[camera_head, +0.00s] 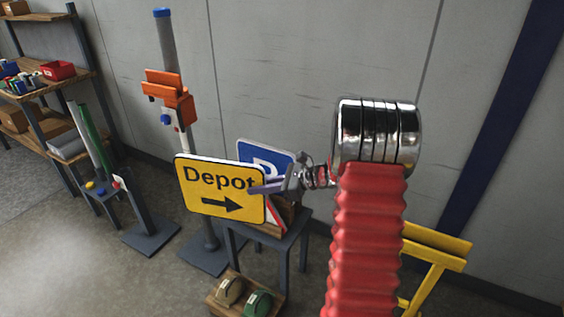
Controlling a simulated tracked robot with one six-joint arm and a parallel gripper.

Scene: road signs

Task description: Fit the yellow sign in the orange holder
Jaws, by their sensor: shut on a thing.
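The yellow sign (212,190) reads "Depot" with a black arrow pointing right. My gripper (266,187) is shut on its right edge and holds it upright, tilted slightly, in front of a small dark table. The orange holder (170,95) is on a post to the upper left of the sign, apart from it. The post has a blue cap on top and a dark square base. The sign hides part of the post's lower length. My red-sleeved arm covers the right middle of the view.
A blue parking sign (266,157) and another sign, mostly hidden, stand on the small table (291,235). A wooden crate (247,296) sits on the floor. A second stand (142,215) is at left, near shelves (45,85). A yellow trestle (437,250) is at right.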

